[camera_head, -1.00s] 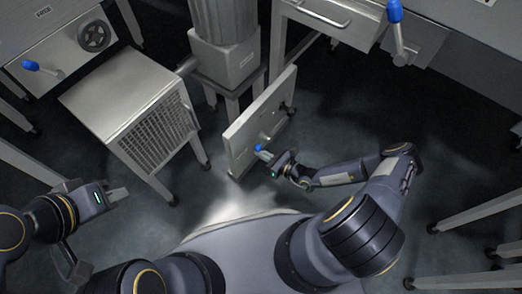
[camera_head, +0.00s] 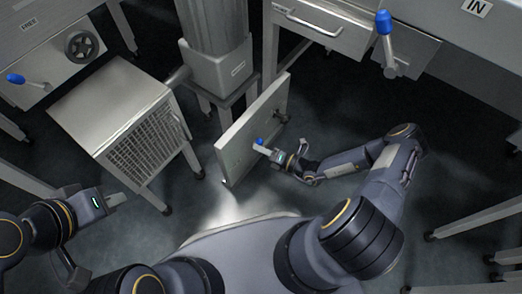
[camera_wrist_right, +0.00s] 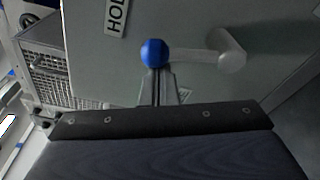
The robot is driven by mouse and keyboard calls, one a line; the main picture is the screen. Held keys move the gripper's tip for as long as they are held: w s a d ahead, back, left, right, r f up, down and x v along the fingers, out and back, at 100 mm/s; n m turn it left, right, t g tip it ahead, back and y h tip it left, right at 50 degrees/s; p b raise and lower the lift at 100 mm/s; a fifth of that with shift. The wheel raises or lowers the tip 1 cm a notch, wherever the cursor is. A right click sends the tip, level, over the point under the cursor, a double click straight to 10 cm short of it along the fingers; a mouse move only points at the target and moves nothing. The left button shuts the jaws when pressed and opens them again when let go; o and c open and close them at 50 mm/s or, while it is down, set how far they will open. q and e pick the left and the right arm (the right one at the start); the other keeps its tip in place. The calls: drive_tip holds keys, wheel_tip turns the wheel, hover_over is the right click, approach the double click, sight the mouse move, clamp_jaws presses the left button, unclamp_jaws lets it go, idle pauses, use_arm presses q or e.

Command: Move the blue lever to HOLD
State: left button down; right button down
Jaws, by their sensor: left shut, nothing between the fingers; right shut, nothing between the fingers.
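A blue lever knob (camera_head: 260,141) stands on an upright grey panel (camera_head: 240,150) in the head view. The knob (camera_wrist_right: 154,53) also shows in the right wrist view, with its pale arm running right to a pivot (camera_wrist_right: 230,50). A label reading "HOL" (camera_wrist_right: 117,14), cut off by the frame edge, is on the panel up and left of the knob. My right gripper (camera_head: 268,150) is at the knob; its fingers (camera_wrist_right: 157,85) are shut and end right at it. I cannot tell if they touch. My left gripper (camera_head: 120,197) is shut, empty and far from the panel.
Another blue lever (camera_head: 385,25) is on the cabinet at upper right, near an "IN" sign (camera_head: 478,7). A third (camera_head: 16,79) is on the left cabinet by a handwheel (camera_head: 84,46). A metal box with a grille (camera_head: 140,140) stands left of the panel. Dark floor lies between.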

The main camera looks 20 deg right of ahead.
use_arm(q)
drive_tip(key=shift+w+d+r, duration=0.1)
drive_tip(key=shift+w+d, duration=0.05)
drive_tip(key=shift+d, duration=0.05)
use_arm(e)
drive_tip(key=shift+w+d+r, duration=0.35)
drive_tip(key=shift+w+d, duration=0.15)
drive_tip(key=shift+d, duration=0.2)
